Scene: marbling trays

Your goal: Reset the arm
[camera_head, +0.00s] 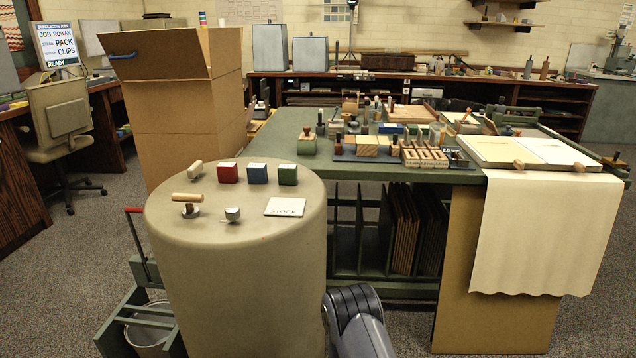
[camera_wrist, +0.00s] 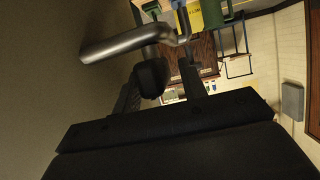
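My gripper (camera_wrist: 168,62) shows in the wrist view, with its two dark fingers standing apart. A bent metal rod (camera_wrist: 115,45) and a dark rounded knob (camera_wrist: 152,78) show near the left finger; a gap separates the knob from the right finger. I cannot tell whether they touch the gripper. In the head view a dark grey link of my arm shows at the bottom centre, in front of the round drum (camera_head: 250,290); my gripper is not visible there.
The drum top holds red, blue and green blocks, small tools and a white card (camera_head: 286,207). A green table (camera_head: 285,130) full of tools and trays stands behind. A tall cardboard box (camera_head: 175,130) stands at the left. Carpet is clear at the front right.

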